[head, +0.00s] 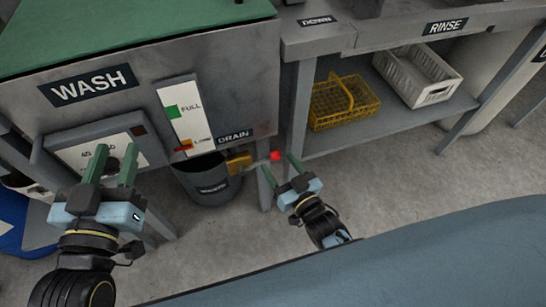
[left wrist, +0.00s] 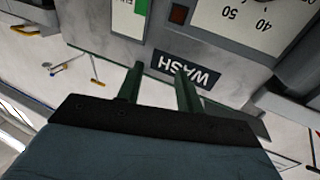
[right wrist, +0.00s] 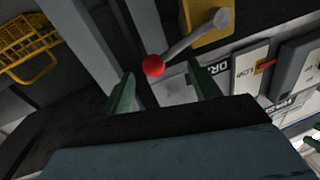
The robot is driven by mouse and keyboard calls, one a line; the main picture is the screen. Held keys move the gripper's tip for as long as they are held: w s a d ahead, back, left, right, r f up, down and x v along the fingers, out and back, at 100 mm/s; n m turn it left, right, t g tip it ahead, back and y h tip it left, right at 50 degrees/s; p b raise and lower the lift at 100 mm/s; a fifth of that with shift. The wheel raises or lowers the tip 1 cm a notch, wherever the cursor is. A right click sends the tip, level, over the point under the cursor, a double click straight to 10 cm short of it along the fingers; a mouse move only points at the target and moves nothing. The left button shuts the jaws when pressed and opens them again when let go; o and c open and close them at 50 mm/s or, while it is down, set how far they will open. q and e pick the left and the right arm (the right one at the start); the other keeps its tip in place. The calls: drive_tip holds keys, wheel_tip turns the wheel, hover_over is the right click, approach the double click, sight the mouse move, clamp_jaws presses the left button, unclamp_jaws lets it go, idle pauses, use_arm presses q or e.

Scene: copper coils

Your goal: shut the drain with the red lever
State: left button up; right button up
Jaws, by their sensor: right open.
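The drain lever is a grey rod (right wrist: 185,46) with a red ball knob (head: 276,155) at its end. It reaches out to the right from a yellow valve body (head: 239,161) under the DRAIN label. In the right wrist view the red knob (right wrist: 153,66) lies between the fingertips, nearer the left one; I cannot tell whether it touches. My right gripper (head: 278,161) is open around or just short of the knob. My left gripper (head: 115,156) is open and empty in front of the dial panel (head: 75,150) on the WASH tank.
A dark bucket (head: 207,188) stands below the valve. A grey table leg (head: 265,186) is close by the lever. A yellow basket (head: 330,112) and a white crate (head: 437,94) sit on the lower shelf to the right. The floor in front is clear.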

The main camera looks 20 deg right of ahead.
sight(273, 157)
drive_tip(key=b+x, duration=0.1)
drive_tip(key=x, duration=0.2)
drive_tip(key=shift+w, duration=0.2)
use_arm(q)
wheel_tip(273, 157, up, 6)
drive_tip(key=s+t+h, duration=0.1)
drive_tip(key=t, duration=0.3)
drive_tip(key=shift+s+d+h, duration=0.25)
drive_tip(key=shift+d+h, duration=0.05)
drive_tip(key=shift+d, duration=0.05)
use_arm(e)
drive_tip(key=shift+w+a, duration=0.15)
drive_tip(key=shift+w, duration=0.25)
drive_tip(key=c, duration=1.2)
drive_tip(key=shift+s+f, duration=0.1)
drive_tip(key=shift+f, duration=0.05)
clamp_jaws()
